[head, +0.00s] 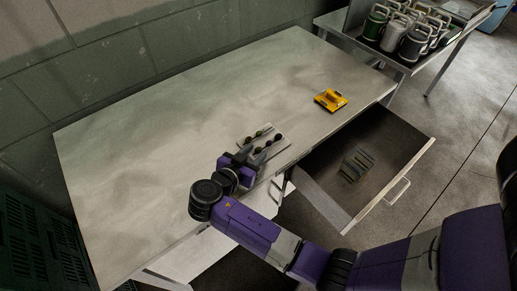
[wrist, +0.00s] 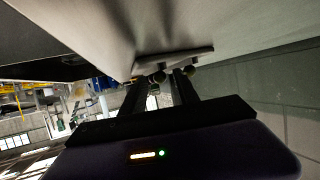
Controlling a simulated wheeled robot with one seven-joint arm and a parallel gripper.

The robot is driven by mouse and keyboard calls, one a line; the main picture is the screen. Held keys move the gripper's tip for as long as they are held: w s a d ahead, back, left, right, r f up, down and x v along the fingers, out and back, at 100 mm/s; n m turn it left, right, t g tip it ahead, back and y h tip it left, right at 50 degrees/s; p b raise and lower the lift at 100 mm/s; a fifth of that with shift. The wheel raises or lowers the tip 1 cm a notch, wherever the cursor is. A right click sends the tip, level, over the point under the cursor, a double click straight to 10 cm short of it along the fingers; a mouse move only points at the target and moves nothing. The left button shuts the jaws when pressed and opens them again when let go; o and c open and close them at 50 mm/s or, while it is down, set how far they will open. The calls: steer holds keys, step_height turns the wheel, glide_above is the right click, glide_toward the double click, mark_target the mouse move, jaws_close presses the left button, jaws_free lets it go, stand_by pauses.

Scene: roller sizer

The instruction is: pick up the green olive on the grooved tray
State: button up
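The grooved tray (head: 283,146) is a small pale plate near the front edge of the table. Several dark olives (head: 277,137) lie in rows on it; they look dark green to black, and I cannot tell for sure which is the green one. My gripper (head: 249,159) is at the tray's near left side, low and close to the olives, hiding part of the tray. In the wrist view, which is upside down, the two fingers (wrist: 168,86) are apart with a gap between them. The tray (wrist: 175,60) and olives (wrist: 188,70) show just beyond the fingertips.
An open drawer (head: 405,172) with several flat items juts out at the front right. A side stand holds several canisters (head: 413,45). The table's left and back are clear.

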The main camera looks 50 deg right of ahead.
jaws_close()
